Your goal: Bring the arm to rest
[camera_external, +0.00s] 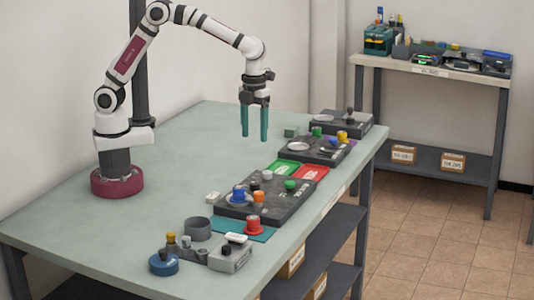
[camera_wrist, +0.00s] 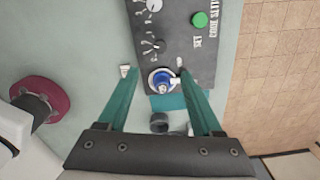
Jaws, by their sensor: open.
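My gripper (camera_external: 254,122) hangs above the far half of the table (camera_external: 180,195), pointing down, with its two green fingers apart and nothing between them. My arm arches up and over from its dark red base at the table's left side. In the wrist view my gripper (camera_wrist: 170,98) is open over a dark panel (camera_wrist: 180,35). The panel carries a green knob (camera_wrist: 200,19) and a blue part (camera_wrist: 162,80). The fingers do not touch anything in either view.
Dark panels with coloured knobs (camera_external: 290,185) line the table's right edge. Green and red plates (camera_external: 309,172) lie among them. A grey cup (camera_external: 197,229) and a blue round part (camera_external: 163,264) stand at the front. A second bench (camera_external: 430,68) is at the back right. The table's left middle is clear.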

